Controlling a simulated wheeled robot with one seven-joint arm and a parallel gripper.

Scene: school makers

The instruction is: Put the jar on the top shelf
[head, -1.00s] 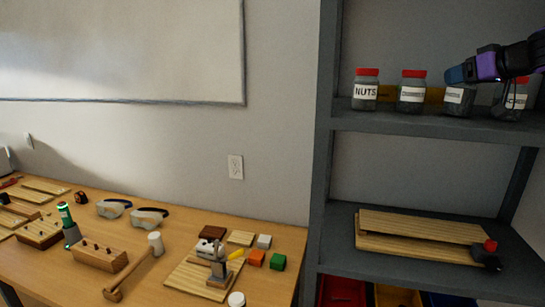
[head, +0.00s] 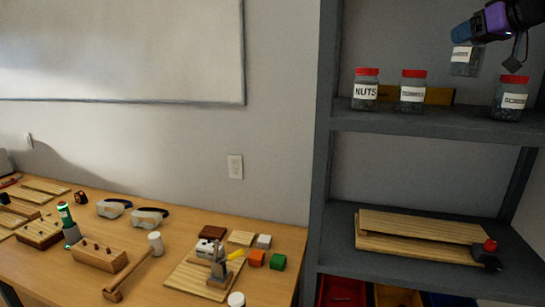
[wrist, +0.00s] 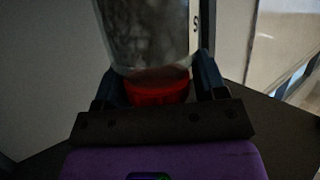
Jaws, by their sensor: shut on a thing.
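A jar with a white label (head: 464,58) hangs in my gripper (head: 468,38), above the shelf that holds the other jars. My gripper covers its top in the head view. In the wrist view the same jar's red lid (wrist: 158,87) sits between the two fingers of my gripper (wrist: 158,80), with its clear body beyond. The shelf board (head: 430,124) under it carries a "NUTS" jar (head: 366,90), a second red-lidded jar (head: 412,92) and a third red-lidded jar (head: 510,98) at the right. The top shelf is not clearly in view.
A yellow object (head: 438,96) lies behind the jars. Wooden boards (head: 420,236) and a red-knobbed item rest on the lower shelf. The dark shelf upright (head: 326,120) stands at the left. A workbench (head: 190,235) with tools and blocks is further left.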

